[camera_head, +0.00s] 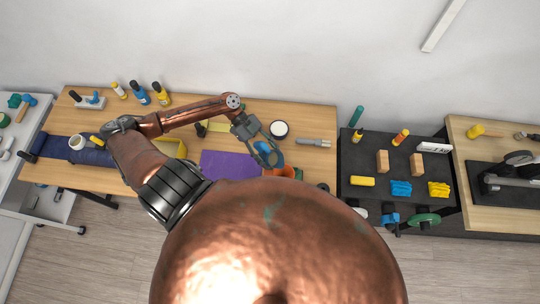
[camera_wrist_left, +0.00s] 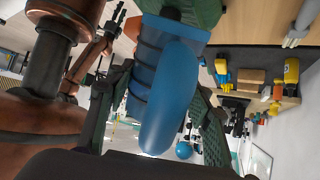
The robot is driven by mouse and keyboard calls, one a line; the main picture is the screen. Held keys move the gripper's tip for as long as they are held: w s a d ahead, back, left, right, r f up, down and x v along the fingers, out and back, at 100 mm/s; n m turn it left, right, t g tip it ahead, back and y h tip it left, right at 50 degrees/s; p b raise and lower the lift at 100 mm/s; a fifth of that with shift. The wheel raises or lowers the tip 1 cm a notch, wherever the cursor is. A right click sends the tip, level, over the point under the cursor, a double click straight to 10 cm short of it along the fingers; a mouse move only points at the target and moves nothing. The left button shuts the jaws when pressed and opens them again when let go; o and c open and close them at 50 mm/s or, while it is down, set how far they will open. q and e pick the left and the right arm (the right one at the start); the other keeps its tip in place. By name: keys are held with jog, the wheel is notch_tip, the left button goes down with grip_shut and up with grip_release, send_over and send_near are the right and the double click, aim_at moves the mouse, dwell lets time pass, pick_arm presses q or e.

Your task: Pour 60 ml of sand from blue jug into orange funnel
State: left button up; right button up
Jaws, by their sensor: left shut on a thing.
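The blue jug (camera_head: 262,147) is in my left gripper (camera_head: 265,152), held over the right part of the wooden table. In the left wrist view the jug (camera_wrist_left: 168,95) fills the middle, with the gripper's dark fingers on both sides of it. The gripper is shut on the jug. An orange thing, likely the orange funnel (camera_head: 287,172), shows just below and right of the jug, partly hidden behind my copper body. Whether they touch, and any sand, I cannot tell. My right gripper does not show.
The wooden table (camera_head: 315,120) holds a purple mat (camera_head: 228,163), a white-topped round container (camera_head: 279,128), a grey tool (camera_head: 313,142) and several bottles at the back left. A black table (camera_head: 370,205) with blocks stands to the right. The table's back right is mostly clear.

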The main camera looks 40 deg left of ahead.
aim_at(270, 152)
pick_arm(q)
jog(key=shift+r+p, duration=1.1)
jog(key=shift+r, duration=1.45)
jog(key=shift+f, duration=0.1)
jog(key=shift+f+h+b, duration=0.1)
jog(key=shift+h+b, duration=0.8)
jog(key=shift+b, duration=0.2)
jog(key=h+b, duration=0.4)
jog(key=b, duration=0.1)
jog(key=shift+b, duration=0.4)
jog(key=shift+g+h+b, duration=0.3)
jog(key=shift+h+b, duration=0.3)
jog(key=shift+h, duration=0.1)
